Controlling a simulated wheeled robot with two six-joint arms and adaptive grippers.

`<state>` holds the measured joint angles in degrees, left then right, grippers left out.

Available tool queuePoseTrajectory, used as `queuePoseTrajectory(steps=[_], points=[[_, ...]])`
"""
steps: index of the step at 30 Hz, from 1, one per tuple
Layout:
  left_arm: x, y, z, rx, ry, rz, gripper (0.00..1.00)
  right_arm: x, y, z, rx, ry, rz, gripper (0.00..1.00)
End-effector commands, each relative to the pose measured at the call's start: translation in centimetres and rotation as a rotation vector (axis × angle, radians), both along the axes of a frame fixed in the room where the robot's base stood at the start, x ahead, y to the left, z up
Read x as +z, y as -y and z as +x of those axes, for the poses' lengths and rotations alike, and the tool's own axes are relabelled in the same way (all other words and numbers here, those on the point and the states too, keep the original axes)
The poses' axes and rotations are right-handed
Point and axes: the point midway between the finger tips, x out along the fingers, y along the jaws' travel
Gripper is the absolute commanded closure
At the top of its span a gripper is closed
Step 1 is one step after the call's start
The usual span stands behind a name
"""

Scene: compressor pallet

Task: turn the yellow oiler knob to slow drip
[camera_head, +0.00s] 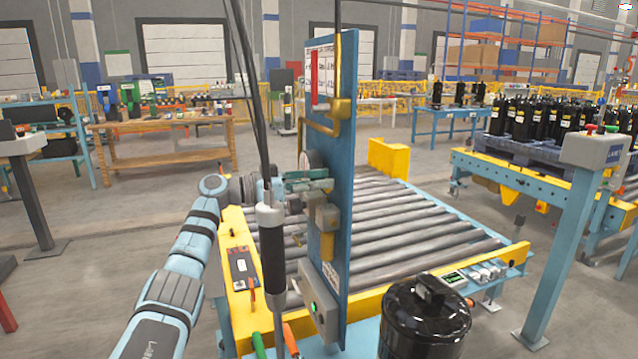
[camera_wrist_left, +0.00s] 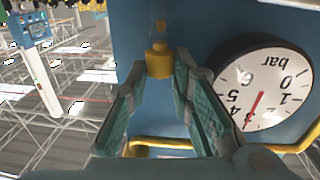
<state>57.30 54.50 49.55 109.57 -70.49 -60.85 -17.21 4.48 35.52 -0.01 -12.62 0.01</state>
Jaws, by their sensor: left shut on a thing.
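The yellow oiler knob (camera_wrist_left: 159,60) shows in the left wrist view, upper middle, between the fingertips of my left gripper (camera_wrist_left: 158,68). The gripper is shut on it, one finger on each side. In the head view my left gripper (camera_head: 318,184) reaches from the left to the blue upright panel (camera_head: 343,110), at the oiler (camera_head: 327,215). The fingers hide the knob there. The knob's turn setting cannot be read. My right gripper is not in view.
A round pressure gauge (camera_wrist_left: 262,88) sits close beside the fingers. A black-handled tool (camera_head: 271,245) hangs on a cable in front of the panel, near my left forearm. A roller conveyor (camera_head: 430,225) lies behind, and a black compressor (camera_head: 425,318) stands at front right.

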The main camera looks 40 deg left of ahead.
Motion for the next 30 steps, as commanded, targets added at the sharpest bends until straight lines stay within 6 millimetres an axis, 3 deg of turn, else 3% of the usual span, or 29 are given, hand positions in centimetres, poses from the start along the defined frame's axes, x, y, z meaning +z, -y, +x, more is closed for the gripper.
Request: queuePoseTrajectory(steps=[6, 20, 21, 24, 30], points=[[0.18, -0.03, 0.09, -0.06, 0.0, -0.002, 1.0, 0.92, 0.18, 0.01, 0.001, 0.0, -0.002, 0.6], [-0.16, -0.07, 0.1, -0.074, -0.005, 0.001, 1.0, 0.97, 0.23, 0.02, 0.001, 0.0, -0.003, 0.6], [-0.16, -0.07, 0.1, -0.074, -0.005, 0.001, 0.74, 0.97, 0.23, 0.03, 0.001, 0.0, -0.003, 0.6], [-0.14, -0.09, 0.11, -0.073, -0.004, 0.001, 0.6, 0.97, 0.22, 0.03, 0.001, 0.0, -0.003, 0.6], [-0.09, -0.18, 0.08, -0.07, -0.003, 0.001, 0.6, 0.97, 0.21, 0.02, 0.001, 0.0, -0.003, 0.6]])
